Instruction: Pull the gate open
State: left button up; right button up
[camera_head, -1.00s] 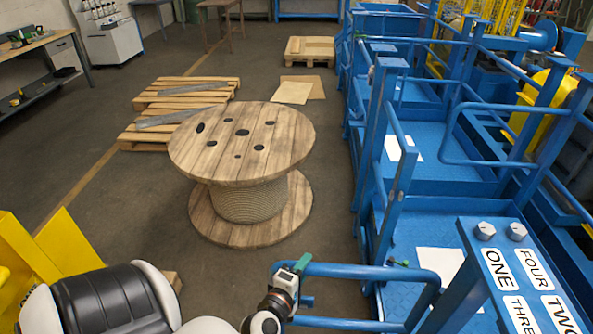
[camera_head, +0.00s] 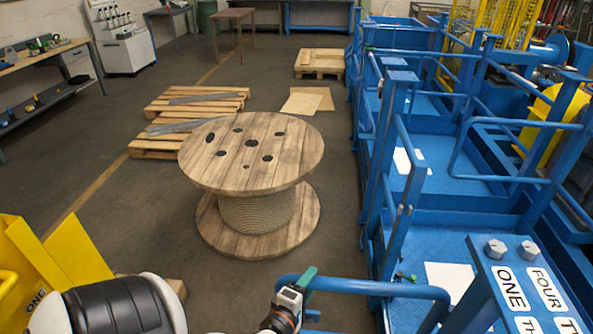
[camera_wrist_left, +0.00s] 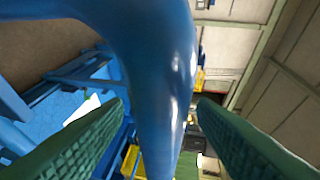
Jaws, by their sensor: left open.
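The gate is a blue tubular frame whose top rail (camera_head: 375,287) runs along the bottom of the head view, beside the blue platform. My left gripper (camera_head: 304,280), with green fingers, is at the left end of that rail. In the left wrist view the blue tube (camera_wrist_left: 160,70) passes between the two green fingers of my left gripper (camera_wrist_left: 162,108). The fingers are apart, with visible gaps beside the tube. The lower part of the gate is cut off by the frame edge. My right gripper is not in view.
A wooden cable reel (camera_head: 251,153) stands on the floor beyond the gate, with open floor between. Blue posts and railings (camera_head: 395,165) line the right side. A numbered blue panel (camera_head: 530,290) is at lower right. Yellow metal (camera_head: 45,265) is at lower left. Pallets (camera_head: 200,105) lie farther back.

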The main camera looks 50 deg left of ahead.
pick_arm(q)
jog(key=b+v, duration=0.1)
jog(key=v, duration=0.9)
jog(key=shift+s, duration=0.3)
jog(key=shift+d+r, duration=0.1)
jog(key=shift+r, duration=0.05)
jog(key=s+d+f+m+g+h+b, duration=0.2)
jog(key=d+f+m, duration=0.15)
jog(key=f, duration=0.75)
jog(key=s+d+f+m+g+h+b, duration=0.1)
jog(key=d+f+m+g+b, duration=0.3)
jog(key=f, duration=0.8)
jog(key=s+d+f+m+h, duration=0.2)
jog(key=f+m, duration=0.3)
jog(key=f, duration=0.6)
jog(key=s+a+f+m+g+b, duration=0.2)
jog(key=s+f+m+g, duration=0.2)
jog(key=s+f+m, duration=0.2)
jog(key=s+a+f+m+g+b, duration=0.1)
jog(key=s+f+m+g+b, duration=0.2)
jog(key=s+f+m, duration=0.3)
jog(key=s+f+g, duration=0.1)
jog(key=s+f, duration=0.3)
jog(key=f, duration=0.5)
jog(key=shift+s+a+f+y, duration=0.15)
jog(key=shift+s+a+y, duration=0.15)
jog(key=shift+s+a, duration=0.1)
jog(key=shift+w, duration=0.1)
